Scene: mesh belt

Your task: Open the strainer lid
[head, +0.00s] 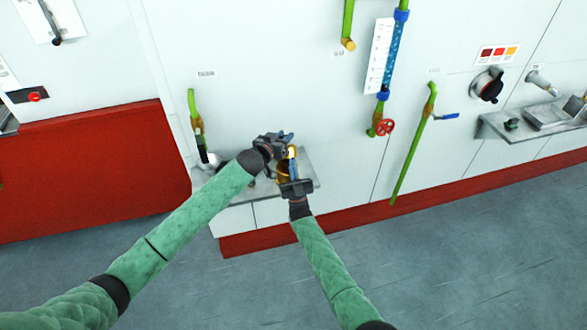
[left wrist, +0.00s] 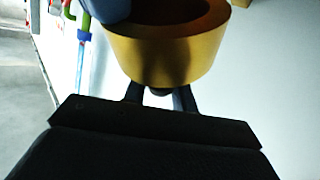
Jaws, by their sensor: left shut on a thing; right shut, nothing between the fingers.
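The strainer (head: 283,172) is a small gold-coloured fitting above the steel shelf on the wall, mostly hidden by my grippers. My right gripper (head: 295,184) is shut and empty just below the strainer.
The steel shelf (head: 237,190) lies under both grippers. A green pipe (head: 196,118) rises to its left. To the right are a green pipe with a red handwheel (head: 386,127) and one with a blue lever (head: 446,116). The grey floor (head: 460,250) in front is clear.

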